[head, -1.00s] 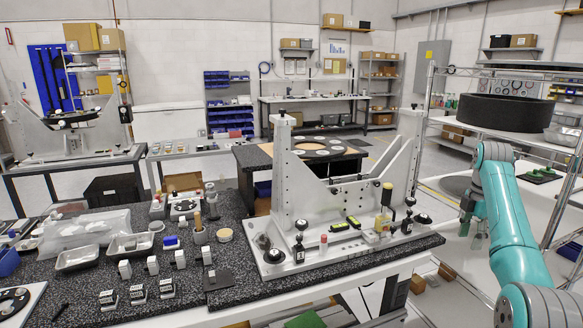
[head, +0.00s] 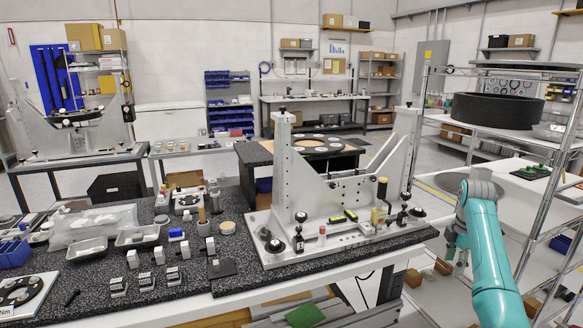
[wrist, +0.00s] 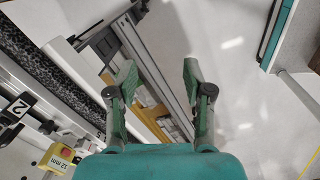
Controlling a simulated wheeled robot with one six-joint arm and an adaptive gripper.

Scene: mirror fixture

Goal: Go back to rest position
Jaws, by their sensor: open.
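My gripper (wrist: 156,80) shows in the wrist view with its two fingers spread apart and nothing between them. Below it in that view are the edge of the workbench, aluminium rails and pale floor.
A wire rack (head: 550,170) with a large black ring (head: 492,110) stands right of my arm. Small parts and metal trays (head: 137,236) cover the bench's left side. In the wrist view, pale floor (wrist: 235,60) lies open right of the fingers.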

